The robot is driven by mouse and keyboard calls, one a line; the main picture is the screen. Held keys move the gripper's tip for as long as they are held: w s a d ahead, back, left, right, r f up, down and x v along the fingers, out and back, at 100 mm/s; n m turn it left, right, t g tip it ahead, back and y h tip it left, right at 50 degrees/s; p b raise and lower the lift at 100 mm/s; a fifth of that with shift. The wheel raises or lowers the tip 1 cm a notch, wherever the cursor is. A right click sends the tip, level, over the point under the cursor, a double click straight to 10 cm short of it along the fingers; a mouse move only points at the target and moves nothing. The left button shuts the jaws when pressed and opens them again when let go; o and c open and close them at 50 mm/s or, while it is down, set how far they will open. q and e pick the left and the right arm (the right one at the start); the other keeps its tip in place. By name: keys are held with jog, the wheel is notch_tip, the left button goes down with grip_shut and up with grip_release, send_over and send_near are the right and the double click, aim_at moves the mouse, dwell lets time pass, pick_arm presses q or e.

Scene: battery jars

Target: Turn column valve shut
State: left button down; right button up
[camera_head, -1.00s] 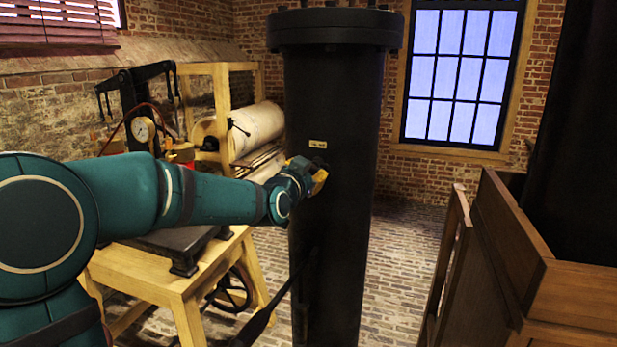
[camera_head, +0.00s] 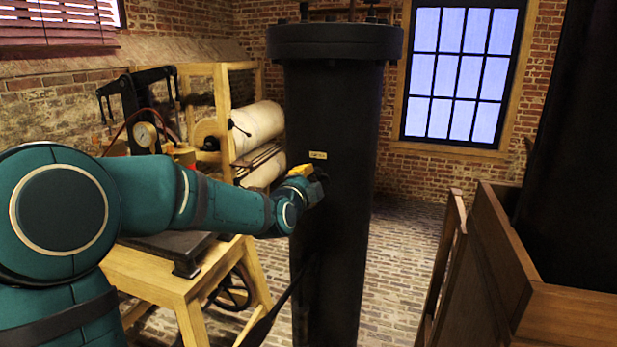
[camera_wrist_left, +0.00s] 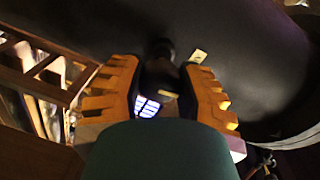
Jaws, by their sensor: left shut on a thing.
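The black column (camera_head: 335,120) stands upright in the middle of the head view, with a small yellowish label plate (camera_head: 318,155) on its front. My left gripper (camera_head: 314,180) is at the column's face, just below the plate. In the left wrist view its two orange-ridged fingers (camera_wrist_left: 168,78) are shut on a dark fitting, the column valve (camera_wrist_left: 160,48), which juts from the column. The plate (camera_wrist_left: 199,56) lies just right of the valve there. Most of the valve is hidden by the gripper in the head view. My right gripper is not in view.
A wooden table (camera_head: 180,290) with a black-and-brass apparatus stands left of the column. Behind it is a wooden frame with a large pale roll (camera_head: 257,128). A wooden cabinet (camera_head: 500,250) stands at the right. Brick floor is clear between column and cabinet.

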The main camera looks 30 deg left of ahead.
pick_arm(q)
jog(key=shift+m+p, duration=0.4)
jog(key=shift+m, duration=0.3)
jog(key=c, duration=0.5)
grip_release()
jog(key=v, duration=1.2)
jog(key=shift+d, duration=0.1)
